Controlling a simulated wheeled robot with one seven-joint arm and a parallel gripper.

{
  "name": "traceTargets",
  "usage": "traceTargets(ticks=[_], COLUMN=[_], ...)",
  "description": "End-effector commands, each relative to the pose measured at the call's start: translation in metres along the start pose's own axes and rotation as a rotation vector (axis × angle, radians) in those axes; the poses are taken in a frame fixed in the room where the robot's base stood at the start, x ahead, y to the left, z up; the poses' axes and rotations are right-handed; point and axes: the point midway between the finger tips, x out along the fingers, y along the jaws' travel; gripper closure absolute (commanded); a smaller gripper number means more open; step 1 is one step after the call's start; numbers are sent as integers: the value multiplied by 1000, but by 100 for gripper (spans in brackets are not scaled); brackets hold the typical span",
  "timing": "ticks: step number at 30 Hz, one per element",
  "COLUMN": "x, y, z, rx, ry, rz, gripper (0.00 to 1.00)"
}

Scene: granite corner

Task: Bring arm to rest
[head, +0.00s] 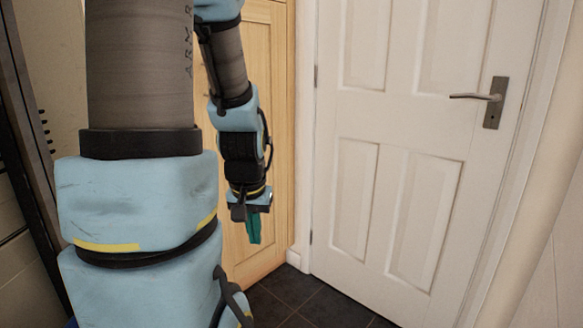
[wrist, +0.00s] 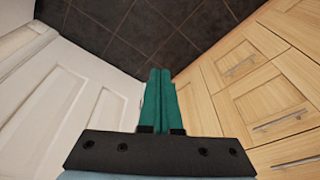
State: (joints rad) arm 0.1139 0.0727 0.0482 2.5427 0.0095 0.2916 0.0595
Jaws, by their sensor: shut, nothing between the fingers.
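My gripper (head: 254,229) hangs at the end of my arm in the middle of the head view, with its teal fingers pointing down. In the wrist view the two teal fingers of my gripper (wrist: 160,95) lie side by side against each other, shut and empty. My arm is bent, with its forearm hanging in front of a wooden cabinet. The large near links of my arm hide the left part of the head view.
A closed white door (head: 395,130) with a metal handle (head: 495,100) stands to the right. A wooden cabinet (head: 272,130) stands behind my forearm; wooden drawers (wrist: 265,100) show in the wrist view. The dark tiled floor (wrist: 130,35) below my gripper is clear.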

Motion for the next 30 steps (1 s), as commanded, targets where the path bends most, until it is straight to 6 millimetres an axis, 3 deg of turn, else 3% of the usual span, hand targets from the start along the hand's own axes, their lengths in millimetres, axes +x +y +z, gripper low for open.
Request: traceTargets(ticks=[3,21,25,30], x=[-20,-167,-183,-188], y=[19,13,13,13], z=[32,-7,-11,-12], rx=[-41,-37,-36,-36], ry=[-103,-95,-96,-95], rz=[21,19,19,19], gripper=[100,100,100,100])
